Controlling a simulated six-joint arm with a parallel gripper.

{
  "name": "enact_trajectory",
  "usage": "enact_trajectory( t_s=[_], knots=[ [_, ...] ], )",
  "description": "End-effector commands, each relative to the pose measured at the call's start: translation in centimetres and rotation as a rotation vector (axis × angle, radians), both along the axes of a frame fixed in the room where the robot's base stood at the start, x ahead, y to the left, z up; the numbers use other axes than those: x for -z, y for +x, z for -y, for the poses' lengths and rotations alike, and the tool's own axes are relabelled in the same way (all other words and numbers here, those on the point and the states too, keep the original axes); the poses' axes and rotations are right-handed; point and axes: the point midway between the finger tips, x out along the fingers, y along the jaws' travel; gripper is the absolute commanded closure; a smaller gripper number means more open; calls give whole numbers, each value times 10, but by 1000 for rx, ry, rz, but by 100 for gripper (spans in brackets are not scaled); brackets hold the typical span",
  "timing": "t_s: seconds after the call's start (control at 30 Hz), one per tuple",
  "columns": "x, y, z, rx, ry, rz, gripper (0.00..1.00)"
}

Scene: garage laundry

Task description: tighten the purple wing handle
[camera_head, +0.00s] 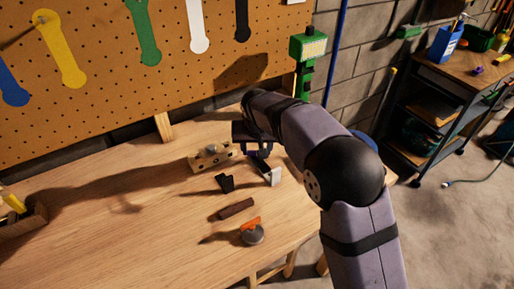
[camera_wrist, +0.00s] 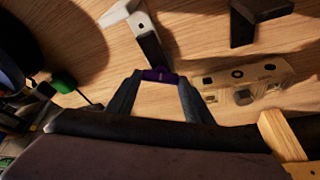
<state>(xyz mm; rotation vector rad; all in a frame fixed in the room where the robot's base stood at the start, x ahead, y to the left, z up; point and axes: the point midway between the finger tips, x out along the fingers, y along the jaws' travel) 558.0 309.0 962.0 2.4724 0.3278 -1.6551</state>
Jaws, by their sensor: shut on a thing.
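The purple wing handle (camera_wrist: 160,76) is pinched between the two dark fingertips of my gripper (camera_wrist: 160,84) in the wrist view. The lower end of a black and white bracket-like piece (camera_wrist: 148,40) meets the handle there; whether they are joined I cannot tell. In the head view, my gripper (camera_head: 254,152) is low over the workbench, beside a light wooden block (camera_head: 208,159) with holes and a grey knob. The black and white piece (camera_head: 270,173) lies just in front of it. The arm and gripper mostly hide the handle in the head view.
A dark angled piece (camera_head: 225,183), a brown bar (camera_head: 236,208) and a round grey object with an orange top (camera_head: 253,234) lie on the workbench (camera_head: 150,245). The pegboard (camera_head: 110,80) rises behind. A green and black tool (camera_head: 306,55) stands at its edge.

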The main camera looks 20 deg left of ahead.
Motion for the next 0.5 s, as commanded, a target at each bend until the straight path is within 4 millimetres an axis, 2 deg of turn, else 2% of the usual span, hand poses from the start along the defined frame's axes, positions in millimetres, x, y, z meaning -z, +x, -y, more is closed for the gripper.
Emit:
enact_trajectory(
  t_s=[0.47, 0.5],
  knots=[
    [-3, 2, -1, 21, 7, 6, 76],
    [-3, 2, -1, 20, 7, 6, 44]
  ],
)
